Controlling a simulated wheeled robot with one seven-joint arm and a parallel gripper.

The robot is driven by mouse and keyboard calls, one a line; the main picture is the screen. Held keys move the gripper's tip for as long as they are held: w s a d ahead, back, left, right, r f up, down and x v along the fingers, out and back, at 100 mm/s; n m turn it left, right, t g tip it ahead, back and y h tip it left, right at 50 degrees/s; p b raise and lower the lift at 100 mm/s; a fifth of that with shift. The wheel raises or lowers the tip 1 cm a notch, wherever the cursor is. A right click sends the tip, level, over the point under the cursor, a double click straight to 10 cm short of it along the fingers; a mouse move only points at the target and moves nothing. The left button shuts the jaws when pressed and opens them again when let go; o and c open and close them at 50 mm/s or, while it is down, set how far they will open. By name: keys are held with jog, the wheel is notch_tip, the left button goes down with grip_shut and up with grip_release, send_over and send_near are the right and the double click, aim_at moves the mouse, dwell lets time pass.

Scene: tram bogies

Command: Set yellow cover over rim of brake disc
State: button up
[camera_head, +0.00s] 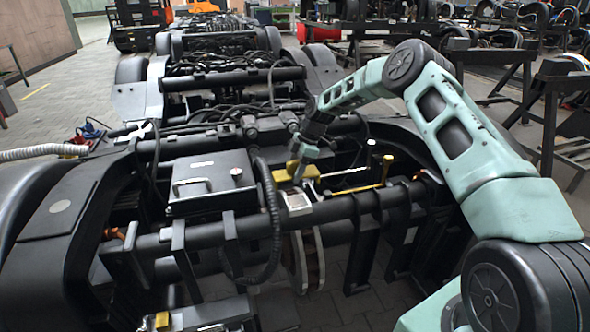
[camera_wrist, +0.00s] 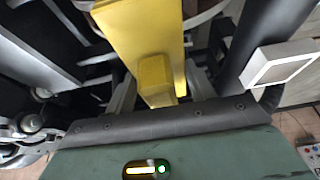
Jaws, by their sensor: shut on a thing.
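The yellow cover (camera_head: 281,176) is at the end of my arm in the head view, above the dark bogie frame. In the wrist view the cover (camera_wrist: 138,38) fills the top middle, and its yellow block lies between the two grey fingers of my gripper (camera_wrist: 160,92). My gripper (camera_head: 304,163) is shut on this block. A pale upright disc pair (camera_head: 304,262), which looks like the brake disc, shows below the cross tube in the head view. Its upper part is hidden by the tube and nearby parts. I cannot tell whether the cover touches the disc.
A black box with a handle (camera_head: 208,181) stands left of the cover. A small pale-topped box (camera_head: 297,203) sits close in front of it. A yellow-handled bar (camera_head: 356,189) lies to the right. A thick cross tube (camera_head: 340,207) and a cable loop (camera_head: 270,220) crowd the space.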

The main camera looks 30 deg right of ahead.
jog(key=shift+f+b, duration=2.6)
jog(key=shift+f, duration=2.05)
jog(key=o, duration=1.1)
jog(key=shift+r, duration=0.1)
jog(key=p+v, duration=0.2)
jog(key=v, duration=1.5)
jog(key=shift+d+r+p, duration=0.1)
jog(key=shift+r+p, duration=0.05)
jog(key=shift+p, duration=0.25)
